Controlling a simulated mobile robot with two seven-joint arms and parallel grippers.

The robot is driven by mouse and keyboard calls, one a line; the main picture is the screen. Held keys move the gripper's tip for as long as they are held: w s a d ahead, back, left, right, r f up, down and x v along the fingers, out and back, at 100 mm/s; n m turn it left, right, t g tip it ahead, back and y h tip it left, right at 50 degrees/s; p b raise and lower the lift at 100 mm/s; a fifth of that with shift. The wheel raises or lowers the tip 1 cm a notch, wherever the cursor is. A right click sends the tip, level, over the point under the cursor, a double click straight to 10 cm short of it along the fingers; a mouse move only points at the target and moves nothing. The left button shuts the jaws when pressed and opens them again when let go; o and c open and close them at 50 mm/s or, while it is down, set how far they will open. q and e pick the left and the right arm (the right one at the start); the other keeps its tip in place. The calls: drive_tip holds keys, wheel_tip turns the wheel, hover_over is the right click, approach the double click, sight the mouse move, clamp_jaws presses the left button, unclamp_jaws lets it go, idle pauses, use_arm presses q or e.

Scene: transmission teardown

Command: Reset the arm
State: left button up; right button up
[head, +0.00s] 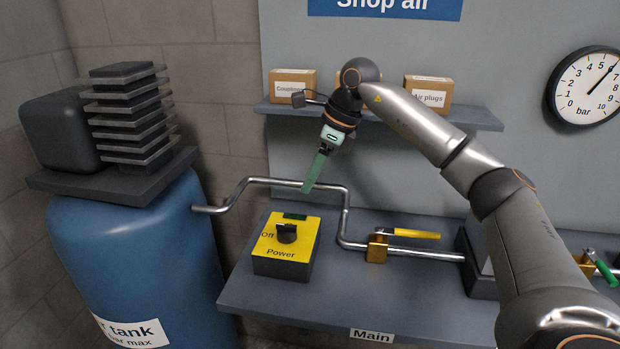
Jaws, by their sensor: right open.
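My right arm (420,125) comes in from the lower right and reaches across in front of the wall panel. My right gripper (309,187) hangs at its end, pointing down with a slight lean, with green fingers. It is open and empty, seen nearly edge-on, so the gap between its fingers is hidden. In the picture it is above the yellow power switch box (272,262), near the bent metal pipe (272,181). I cannot tell whether it touches the pipe. My left gripper is out of view.
A blue tank (140,260) with a finned compressor (128,112) stands at left. A yellow-handled valve (378,248) is on the pipe; a green-handled one (603,268) is at far right. Boxes stand on a wall shelf (470,119). A pressure gauge (588,86) hangs upper right.

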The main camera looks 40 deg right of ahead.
drive_tip(key=s+a+f+m+t+y+p, duration=0.1)
drive_tip(key=a+f+m+t+y, duration=0.25)
drive_tip(key=a, duration=0.65)
drive_tip(key=s+a+f+m+y, duration=0.1)
drive_tip(key=a+f+m+y, duration=0.4)
drive_tip(key=a, duration=0.6)
drive_tip(key=s+a+f+m+t+y+p, duration=0.1)
drive_tip(key=a+m+y, duration=0.2)
drive_tip(key=a+y, duration=0.5)
drive_tip(key=s+d+f+m+t+h+p, duration=0.15)
drive_tip(key=f+m+t+h, duration=0.4)
drive_tip(key=m, duration=0.55)
drive_tip(key=s+d+f+m+t+h, duration=0.2)
drive_tip(key=s+f+m+h, duration=0.1)
drive_tip(key=f+m+h, duration=0.6)
drive_tip(key=s+d+f+m+g+h, duration=0.2)
drive_tip(key=s+f+m+g, duration=0.4)
drive_tip(key=s+f+m, duration=0.4)
drive_tip(key=s+d+f, duration=0.1)
drive_tip(key=s+f, duration=0.2)
drive_tip(key=s, duration=0.3)
drive_tip(key=shift+s+d+m+h, duration=0.2)
drive_tip(key=shift+d+m+h, duration=0.15)
drive_tip(key=shift+h, duration=0.05)
